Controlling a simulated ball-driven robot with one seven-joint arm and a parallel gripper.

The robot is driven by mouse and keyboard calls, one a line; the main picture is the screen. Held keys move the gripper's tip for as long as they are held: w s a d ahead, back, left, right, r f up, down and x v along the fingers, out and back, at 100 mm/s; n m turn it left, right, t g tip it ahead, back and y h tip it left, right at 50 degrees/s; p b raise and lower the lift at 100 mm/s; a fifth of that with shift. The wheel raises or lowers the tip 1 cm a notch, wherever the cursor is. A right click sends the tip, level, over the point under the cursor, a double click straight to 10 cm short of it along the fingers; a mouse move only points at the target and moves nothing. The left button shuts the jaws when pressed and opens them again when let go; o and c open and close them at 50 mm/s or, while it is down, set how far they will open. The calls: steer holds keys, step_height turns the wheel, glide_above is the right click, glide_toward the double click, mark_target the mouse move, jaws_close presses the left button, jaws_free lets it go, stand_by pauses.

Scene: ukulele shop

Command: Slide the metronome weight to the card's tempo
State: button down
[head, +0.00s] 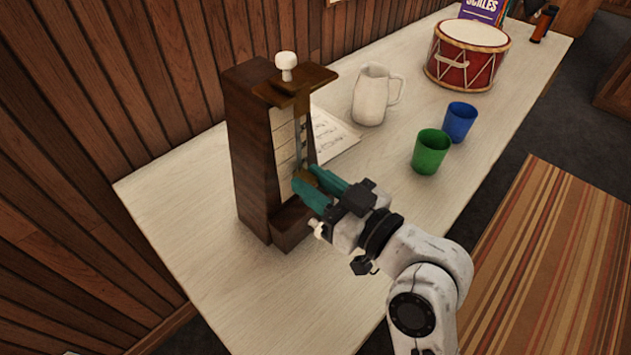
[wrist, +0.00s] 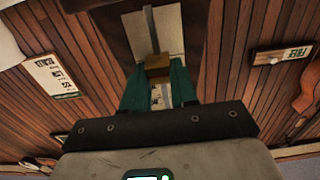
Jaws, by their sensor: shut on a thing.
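The metronome (head: 255,160) is a tall dark wooden case standing upright on the table, with a pale scale face and a white knob on top. A grey rod (head: 298,130) runs down its front and also shows in the wrist view (wrist: 151,28). The brass-coloured weight (wrist: 157,66) sits on the rod, low on the face. My gripper (head: 308,185) has teal fingers and is shut on the weight, one finger on each side. The fingers hide most of the weight in the head view. I cannot make out a tempo card or read the scale marks.
A sheet with printed markings (head: 333,135) lies behind the metronome. A white pitcher (head: 371,95), a green cup (head: 430,152), a blue cup (head: 459,122) and a red drum (head: 466,57) stand to the right. The table's front left (head: 240,300) is clear.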

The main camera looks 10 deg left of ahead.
steer(key=c, duration=0.9)
jaws_free()
steer(key=shift+a, duration=0.1)
steer(key=b+v, duration=0.1)
steer(key=v, duration=0.9)
steer(key=shift+s+d, duration=0.25)
steer(key=shift+d, duration=0.1)
